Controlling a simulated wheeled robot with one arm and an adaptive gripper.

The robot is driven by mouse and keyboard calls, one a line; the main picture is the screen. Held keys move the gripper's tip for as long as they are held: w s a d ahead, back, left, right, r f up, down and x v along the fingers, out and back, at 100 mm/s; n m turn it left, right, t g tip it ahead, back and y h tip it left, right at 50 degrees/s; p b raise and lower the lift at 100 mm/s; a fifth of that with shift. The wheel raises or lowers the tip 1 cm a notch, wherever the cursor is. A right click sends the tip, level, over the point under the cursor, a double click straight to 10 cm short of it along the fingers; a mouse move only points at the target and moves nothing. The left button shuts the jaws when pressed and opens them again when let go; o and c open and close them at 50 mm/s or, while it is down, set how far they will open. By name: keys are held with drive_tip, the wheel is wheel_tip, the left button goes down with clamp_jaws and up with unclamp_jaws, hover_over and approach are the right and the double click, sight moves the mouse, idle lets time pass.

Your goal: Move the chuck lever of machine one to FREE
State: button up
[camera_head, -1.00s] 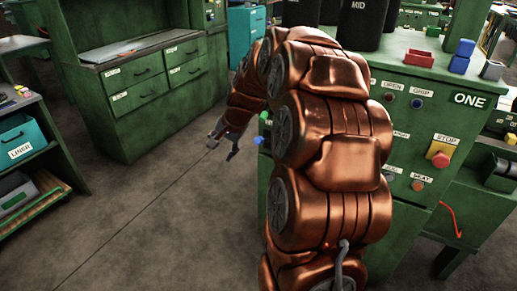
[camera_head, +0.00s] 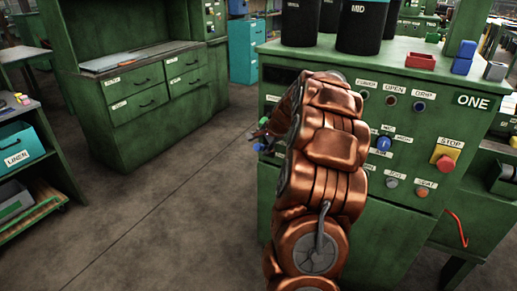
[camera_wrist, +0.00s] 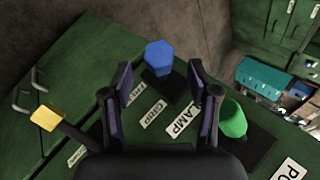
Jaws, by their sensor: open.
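Machine one (camera_head: 400,235) is the green cabinet at the right of the head view, marked ONE. In the wrist view its side carries a yellow-ended lever (camera_wrist: 46,118) with a dark rod, a blue hexagonal knob (camera_wrist: 158,57) and a green knob (camera_wrist: 232,118). Labels reading FREE (camera_wrist: 143,87), GRIP (camera_wrist: 153,113) and CLAMP stand between them. I cannot tell for sure which handle is the chuck lever. My gripper (camera_wrist: 160,82) is open, its fingers on either side of the labels, with the blue knob just beyond them. In the head view my gripper (camera_head: 260,135) is small and partly hidden.
A STOP button (camera_head: 445,157) and several small knobs sit on the machine's front. A green drawer bench (camera_head: 150,95) stands left, with open floor between.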

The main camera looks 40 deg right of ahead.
drive_tip(key=shift+x, duration=2.1)
drive_tip(key=shift+c, duration=0.2)
clamp_jaws()
